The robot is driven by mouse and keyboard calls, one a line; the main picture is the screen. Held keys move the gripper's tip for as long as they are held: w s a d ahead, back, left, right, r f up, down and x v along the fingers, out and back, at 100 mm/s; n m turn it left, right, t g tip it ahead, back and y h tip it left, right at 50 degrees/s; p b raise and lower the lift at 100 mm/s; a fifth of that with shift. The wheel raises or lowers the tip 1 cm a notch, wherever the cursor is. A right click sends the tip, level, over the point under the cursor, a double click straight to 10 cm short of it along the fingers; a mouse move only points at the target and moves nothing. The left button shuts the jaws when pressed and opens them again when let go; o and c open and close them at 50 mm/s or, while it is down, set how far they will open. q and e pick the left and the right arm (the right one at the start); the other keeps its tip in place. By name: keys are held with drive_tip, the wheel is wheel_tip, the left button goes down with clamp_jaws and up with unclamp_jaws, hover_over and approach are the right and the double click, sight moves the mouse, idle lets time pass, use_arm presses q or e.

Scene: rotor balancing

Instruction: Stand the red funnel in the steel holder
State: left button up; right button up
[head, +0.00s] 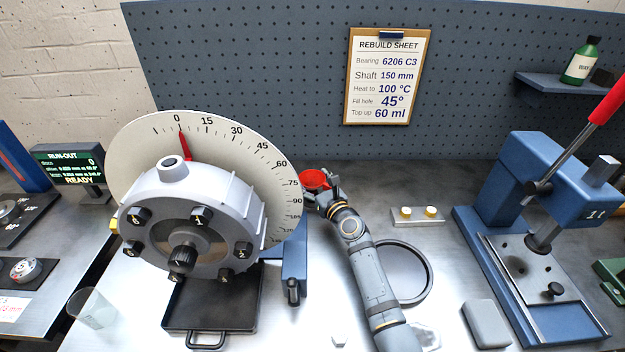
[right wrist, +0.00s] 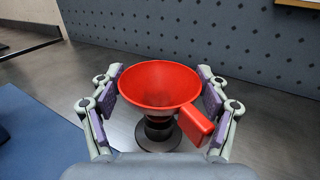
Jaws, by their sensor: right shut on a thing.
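The red funnel (head: 314,180) is held upright, mouth up, by my right gripper (head: 322,193) beside the big dial's right edge. In the right wrist view the funnel (right wrist: 160,84) sits between the two finger pads of the right gripper (right wrist: 160,98), with its red tab (right wrist: 198,124) toward the lower right. A dark round stand (right wrist: 158,140), seemingly the steel holder, shows directly under the funnel. The funnel's spout is hidden, and I cannot tell whether it is inside the stand. In the head view the stand is hidden. My left gripper is not in view.
The dial with its grey bolted housing (head: 190,215) stands close to the left of my right arm. A black ring (head: 428,270) lies right of the arm. A small tray with two yellow-topped pieces (head: 418,222) and a blue press (head: 545,180) stand further right.

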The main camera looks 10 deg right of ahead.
drive_tip(key=shift+f, duration=0.4)
drive_tip(key=o, duration=1.1)
wheel_tip(320, 180, up, 9)
drive_tip(key=p, duration=0.9)
